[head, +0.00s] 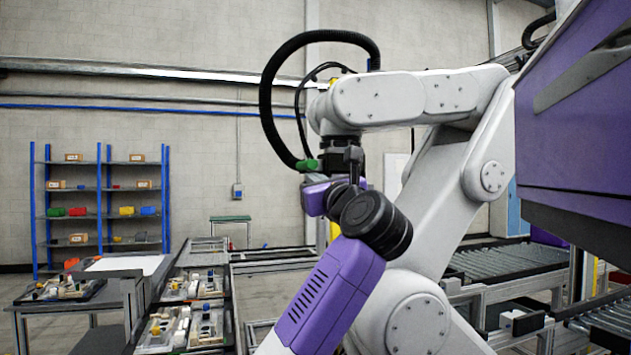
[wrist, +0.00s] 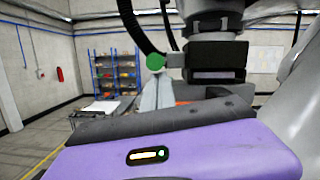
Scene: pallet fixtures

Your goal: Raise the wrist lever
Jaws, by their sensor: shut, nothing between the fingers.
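The wrist lever, with a green knob (head: 306,165), sticks out to the left from the dark wrist of a large white robot arm (head: 410,98) in the head view. In the wrist view the green knob (wrist: 155,62) shows round, left of a black block (wrist: 215,62). The lever looks roughly level. My gripper (head: 352,160) is beside this dark wrist, right of the knob, shut and empty. It is dark on dark, and its fingertips are hard to make out. I cannot tell whether it touches the wrist. My purple housing fills the bottom of the wrist view.
A black hose (head: 268,90) loops from the white arm down near the knob. Pallet fixtures with small parts (head: 190,310) stand at the lower left. A blue shelf (head: 108,210) is far back. A roller conveyor (head: 510,262) is at the right. Open air lies left of the knob.

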